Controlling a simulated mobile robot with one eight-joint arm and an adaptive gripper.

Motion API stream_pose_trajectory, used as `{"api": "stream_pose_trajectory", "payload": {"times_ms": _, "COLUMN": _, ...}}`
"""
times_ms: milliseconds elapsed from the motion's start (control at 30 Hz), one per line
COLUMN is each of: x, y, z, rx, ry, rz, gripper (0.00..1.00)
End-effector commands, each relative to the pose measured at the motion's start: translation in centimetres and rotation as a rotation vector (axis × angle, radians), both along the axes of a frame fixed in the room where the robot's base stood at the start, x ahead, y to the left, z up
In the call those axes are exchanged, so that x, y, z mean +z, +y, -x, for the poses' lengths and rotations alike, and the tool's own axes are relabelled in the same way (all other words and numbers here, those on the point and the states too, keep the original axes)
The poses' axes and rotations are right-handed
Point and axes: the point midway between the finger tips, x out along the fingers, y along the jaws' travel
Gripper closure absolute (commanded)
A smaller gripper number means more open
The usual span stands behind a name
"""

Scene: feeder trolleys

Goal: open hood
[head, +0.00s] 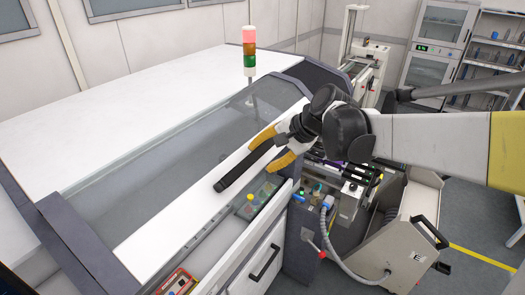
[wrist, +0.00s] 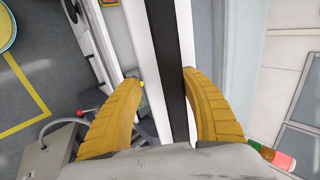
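The hood (head: 170,219) is a large machine cover with a white front strip and a grey see-through window (head: 140,165). It lies down over the machine. A long black bar handle (head: 236,172) runs along its front strip; it also shows in the wrist view (wrist: 167,50). My gripper (head: 272,149) is at the handle's far end, its two yellow fingers on either side of the bar. In the wrist view my gripper (wrist: 160,79) is open, with a gap beside the left finger; the right fingertip looks close to the bar. Contact there cannot be told.
A signal tower (head: 249,50) in red, orange and green stands behind the hood. A feeder trolley (head: 395,243) with a grey hose stands below my arm at the right. Small buttons (head: 250,198) sit on the machine's front edge. Open floor lies at the far right.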

Motion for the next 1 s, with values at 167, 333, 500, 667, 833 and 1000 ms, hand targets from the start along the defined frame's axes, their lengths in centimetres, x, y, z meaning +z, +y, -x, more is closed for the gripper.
{"api": "stream_pose_trajectory", "payload": {"times_ms": 167, "x": -0.1, "y": -0.1, "z": 0.0, "rx": 0.0, "ry": 0.001, "rz": 0.001, "gripper": 0.55}}
{"api": "stream_pose_trajectory", "payload": {"times_ms": 333, "x": 0.5, "y": -0.5, "z": 0.3, "rx": -0.001, "ry": 0.001, "rz": 0.002, "gripper": 0.55}}
{"api": "stream_pose_trajectory", "payload": {"times_ms": 500, "x": 2.8, "y": -2.0, "z": 1.6, "rx": -0.004, "ry": 0.002, "rz": 0.001, "gripper": 0.55}}
{"api": "stream_pose_trajectory", "payload": {"times_ms": 667, "x": 5.6, "y": -4.0, "z": 3.0, "rx": -0.004, "ry": 0.002, "rz": 0.001, "gripper": 0.55}}
{"api": "stream_pose_trajectory", "payload": {"times_ms": 833, "x": 7.9, "y": -5.4, "z": 4.2, "rx": -0.002, "ry": 0.002, "rz": 0.001, "gripper": 0.55}}
{"api": "stream_pose_trajectory", "payload": {"times_ms": 1000, "x": 8.9, "y": -6.1, "z": 4.8, "rx": -0.001, "ry": 0.001, "rz": 0.0, "gripper": 0.55}}
